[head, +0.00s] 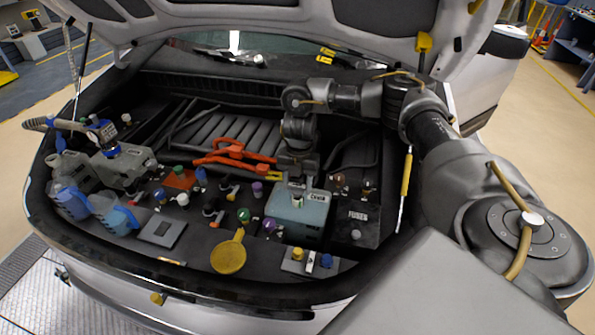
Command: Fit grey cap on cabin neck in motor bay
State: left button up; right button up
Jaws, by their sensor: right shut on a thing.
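The teal cabin tank (300,215) sits in the right half of the motor bay, with a white label on its top. My right gripper (298,176) points down right over the top of this tank, at its neck. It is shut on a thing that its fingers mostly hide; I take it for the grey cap. My left gripper is not in view.
A black fuse box (357,226) stands right of the tank. Red-orange clamps (235,153) lie behind it on the left. A yellow round lid (228,254) and several small coloured caps lie in front. Blue fluid bottles (113,215) stand at left. The raised hood hangs above.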

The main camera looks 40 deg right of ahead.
jog(key=shift+f+b, duration=0.45)
jog(key=shift+f, duration=1.05)
dwell(0.6)
jog(key=o, duration=1.1)
jog(key=shift+r, duration=0.1)
jog(key=shift+c, duration=0.2)
jog(key=shift+r, duration=0.1)
jog(key=r, duration=0.7)
jog(key=d+r, duration=0.1)
jog(key=r, duration=0.2)
jog(key=shift+w+r, duration=0.25)
jog(key=shift+w, duration=0.1)
jog(key=shift+p, duration=0.35)
